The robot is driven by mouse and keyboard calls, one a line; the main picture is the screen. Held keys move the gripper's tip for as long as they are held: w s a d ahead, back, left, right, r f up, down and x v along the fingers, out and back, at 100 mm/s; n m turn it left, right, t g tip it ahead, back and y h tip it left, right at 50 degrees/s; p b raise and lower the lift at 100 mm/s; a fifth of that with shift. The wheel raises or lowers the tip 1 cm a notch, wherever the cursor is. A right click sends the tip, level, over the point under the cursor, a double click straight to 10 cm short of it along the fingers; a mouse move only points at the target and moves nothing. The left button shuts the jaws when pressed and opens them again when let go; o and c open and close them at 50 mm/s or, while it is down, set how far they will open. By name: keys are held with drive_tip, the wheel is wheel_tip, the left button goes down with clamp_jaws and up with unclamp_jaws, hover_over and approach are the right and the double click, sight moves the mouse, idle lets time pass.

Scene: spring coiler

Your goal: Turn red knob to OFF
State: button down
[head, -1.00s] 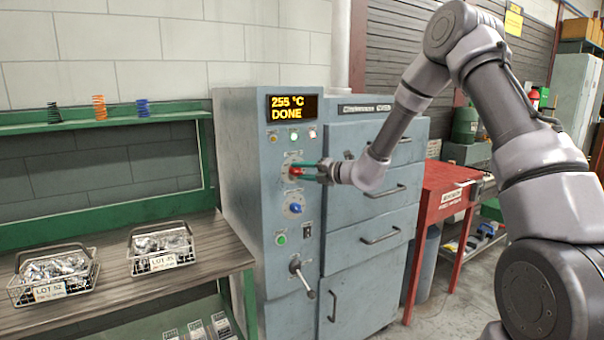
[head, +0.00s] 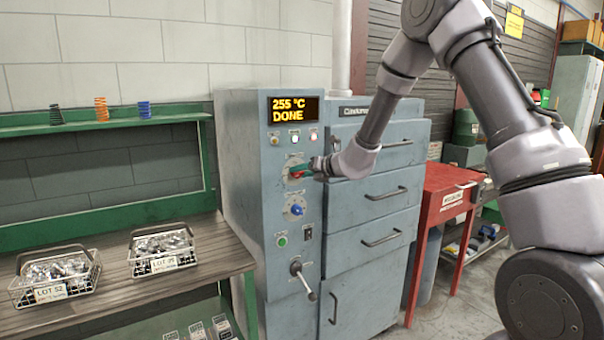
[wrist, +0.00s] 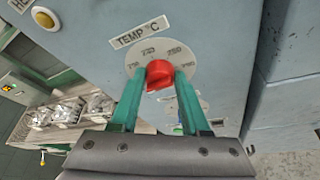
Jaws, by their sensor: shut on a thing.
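The red knob (head: 296,174) is on the front panel of the grey-blue oven cabinet (head: 262,230), below the display (head: 293,109), which reads "255 °C DONE". In the wrist view the red knob (wrist: 159,76) sits on a round numbered dial under a "TEMP °C" label (wrist: 140,32). My gripper (head: 302,172) is at the knob. Its two teal fingers (wrist: 159,72) lie on either side of the knob and are shut on it. An OFF mark cannot be made out; the fingers cover part of the dial.
A blue knob (head: 296,210), a green button (head: 282,241) and a lever (head: 303,280) are below on the panel. Drawers with handles (head: 386,192) stand to the right. Wire baskets (head: 160,263) of metal parts are on the bench to the left.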

idle(0.4)
drive_tip(key=shift+c, duration=2)
unclamp_jaws()
drive_tip(key=v, duration=1)
drive_tip(key=shift+s+d, duration=0.2)
drive_tip(key=shift+s, duration=0.1)
drive_tip(key=shift+r, duration=0.1)
